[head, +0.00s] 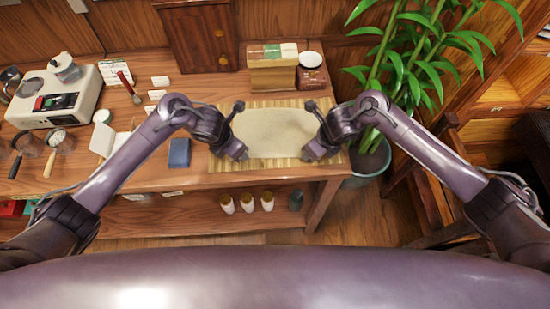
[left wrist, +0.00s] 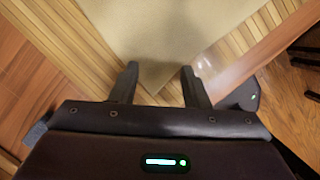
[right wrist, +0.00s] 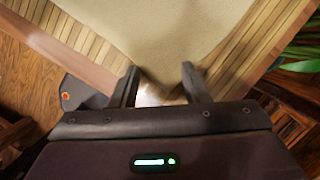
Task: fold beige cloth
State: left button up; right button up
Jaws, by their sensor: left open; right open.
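The beige cloth (head: 275,132) lies flat on a slatted bamboo mat (head: 255,103) on the wooden table. My left gripper (head: 238,152) is at the cloth's front left corner. In the left wrist view, the corner of the cloth (left wrist: 155,45) points in between the two open fingers (left wrist: 158,85). My right gripper (head: 314,152) is at the front right corner. In the right wrist view, the cloth's corner (right wrist: 155,35) reaches in between the open fingers (right wrist: 160,85). The fingers stand apart, and I cannot tell whether they touch the cloth.
A blue box (head: 179,153) lies left of the mat. A box stack (head: 272,68) and a dark red canister (head: 311,72) stand behind it. A potted plant (head: 368,165) stands close by on the right. White-topped jars (head: 247,202) are on the shelf below. A white machine (head: 55,95) is far left.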

pick_arm(q)
jog(key=shift+f+b, duration=0.3)
jog(key=shift+f, duration=0.05)
pick_arm(e)
jog(key=shift+f, duration=0.3)
pick_arm(q)
jog(key=shift+r, duration=0.15)
pick_arm(e)
jog(key=shift+r, duration=0.1)
pick_arm(q)
grip_shut()
pick_arm(e)
jog(key=shift+s, duration=0.1)
grip_shut()
pick_arm(q)
jog(key=shift+r, duration=0.1)
